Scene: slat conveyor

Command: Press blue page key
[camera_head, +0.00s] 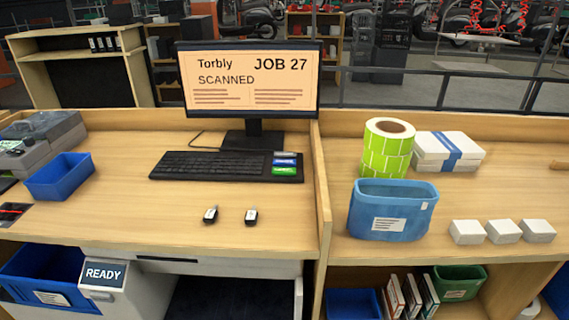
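A black keyboard (212,165) lies on the wooden desk in front of the monitor (250,105). At the keyboard's right end sit coloured keys: a blue key (284,162) with small unreadable lettering, and a green key (284,171) just in front of it. A grey strip lies behind the blue key. The monitor screen reads "Torbly", "JOB 27" and "SCANNED" on an orange page. Neither of my grippers shows in the head view, and nothing covers the keys.
Beyond are a blue bin (410,225), a green label roll (372,155) and white boxes (503,231). A blue tray (60,176) stands at left.

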